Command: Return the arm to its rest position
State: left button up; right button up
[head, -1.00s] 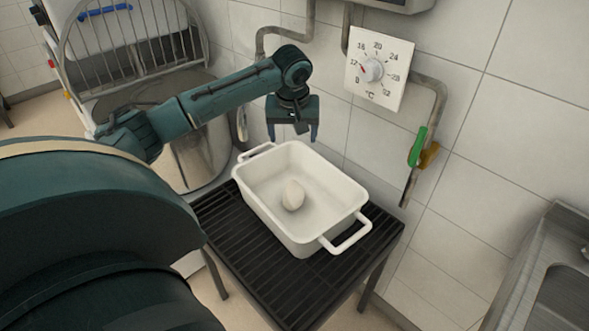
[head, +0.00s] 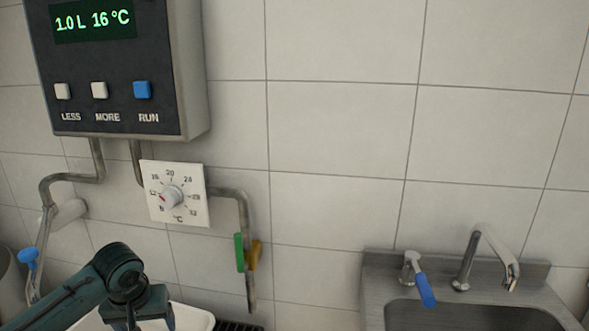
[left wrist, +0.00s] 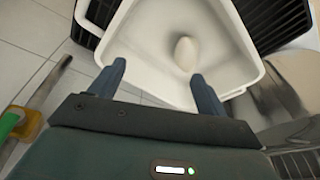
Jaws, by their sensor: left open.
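My left gripper shows in the left wrist view (left wrist: 158,85) with its two fingers apart and nothing between them. It is above a white tub (left wrist: 150,78) that holds one pale egg-shaped piece (left wrist: 186,54). The piece lies on the tub's floor, beyond the fingertips and apart from them. In the head view my left arm comes in at the lower left, and the gripper's body (head: 140,305) shows over the tub's edge (head: 190,315); the fingertips are cut off or hidden there. My right gripper is in neither view.
A wall panel (head: 110,75) reads 1.0 L 16 °C above a temperature dial (head: 172,196). A pipe with green and yellow handles (head: 246,252) runs down the wall near my gripper. A steel sink (head: 380,292) with taps stands at the right. The tub stands on a black slatted stand (left wrist: 262,18).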

pick_arm(q)
jog(key=s+d+f+m, duration=0.1)
jog(key=s+d+f, duration=0.1)
jog(key=d, duration=0.1)
jog(key=s+d+f+m+h, duration=0.1)
jog(key=s+d+f, duration=0.1)
jog(key=d, duration=0.1)
jog(key=s+d+f+m, duration=0.1)
jog(key=d+f, duration=0.1)
jog(key=d, duration=0.1)
jog(key=shift+s, duration=0.4)
jog(key=s+d+f+m+t, duration=0.1)
jog(key=s+d, duration=0.1)
jog(key=s, duration=0.7)
jog(key=s+d+f+m, duration=0.1)
jog(key=s+d+m, duration=0.1)
jog(key=s, duration=0.8)
jog(key=w+d+t+h+p, duration=0.3)
jog(key=w+d+t+p, duration=0.3)
jog(key=w+t+p, duration=0.1)
jog(key=shift+d+r+m+h, duration=0.2)
jog(key=shift+r+m+h, duration=0.2)
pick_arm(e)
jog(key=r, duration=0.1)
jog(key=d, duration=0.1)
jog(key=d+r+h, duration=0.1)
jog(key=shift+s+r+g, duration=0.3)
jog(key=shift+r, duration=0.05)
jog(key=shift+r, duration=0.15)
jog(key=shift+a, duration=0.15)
